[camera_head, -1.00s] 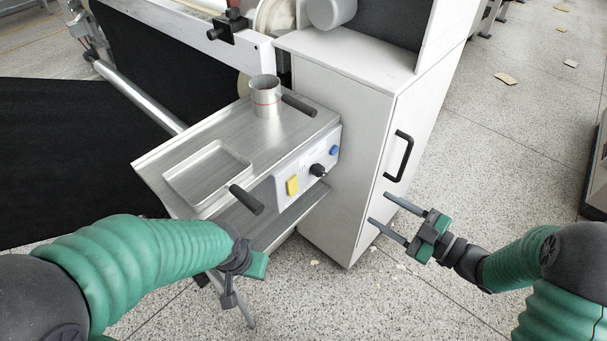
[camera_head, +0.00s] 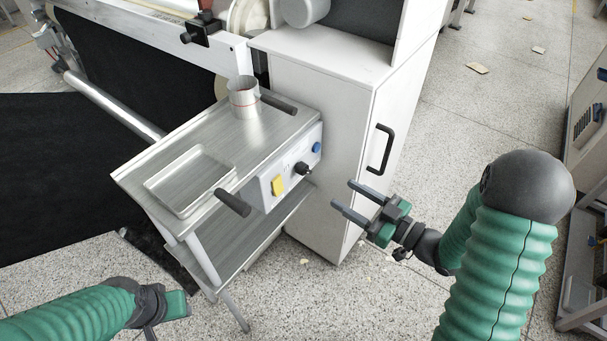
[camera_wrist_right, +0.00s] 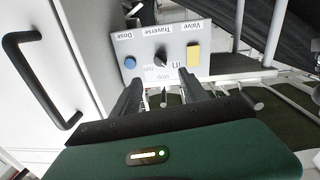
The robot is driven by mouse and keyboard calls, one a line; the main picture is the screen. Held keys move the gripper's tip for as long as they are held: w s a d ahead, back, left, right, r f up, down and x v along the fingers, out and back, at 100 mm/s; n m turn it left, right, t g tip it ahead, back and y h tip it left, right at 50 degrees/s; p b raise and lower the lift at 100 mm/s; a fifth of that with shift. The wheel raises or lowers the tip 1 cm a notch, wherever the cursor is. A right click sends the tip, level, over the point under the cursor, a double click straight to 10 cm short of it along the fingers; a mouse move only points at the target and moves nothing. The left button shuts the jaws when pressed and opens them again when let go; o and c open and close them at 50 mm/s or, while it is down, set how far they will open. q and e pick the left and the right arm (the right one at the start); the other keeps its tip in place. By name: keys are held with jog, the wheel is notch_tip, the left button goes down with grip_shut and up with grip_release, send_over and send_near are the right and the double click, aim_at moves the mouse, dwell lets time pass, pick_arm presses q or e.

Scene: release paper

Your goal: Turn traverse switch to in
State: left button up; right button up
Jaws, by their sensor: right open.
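The traverse switch is a black knob (camera_head: 302,168) on the light control panel (camera_head: 290,172) at the front of the metal cart. In the right wrist view the knob (camera_wrist_right: 160,59) sits mid-panel under the upside-down label "Traverse", between a blue button (camera_wrist_right: 130,62) and a yellow switch (camera_wrist_right: 193,55). My right gripper (camera_head: 343,195) is open and empty, to the right of and a little below the knob in the head view, apart from it. In the right wrist view its fingers (camera_wrist_right: 160,85) point toward the panel. My left gripper (camera_head: 176,305) is at lower left; its fingers are not clear.
The cart top holds a metal cup (camera_head: 243,100) and a shallow tray (camera_head: 188,180). A dark handle (camera_head: 232,203) sticks out at its front corner. The speckled floor is open in front.

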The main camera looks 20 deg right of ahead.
aim_at(309, 173)
jog(key=b+x, duration=0.2)
jog(key=x, duration=0.9)
jog(key=shift+w+a+f+b, duration=0.1)
jog(key=shift+w+a+b, duration=0.1)
jog(key=shift+b, duration=0.15)
jog(key=shift+w+a, duration=0.15)
jog(key=shift+w, duration=0.1)
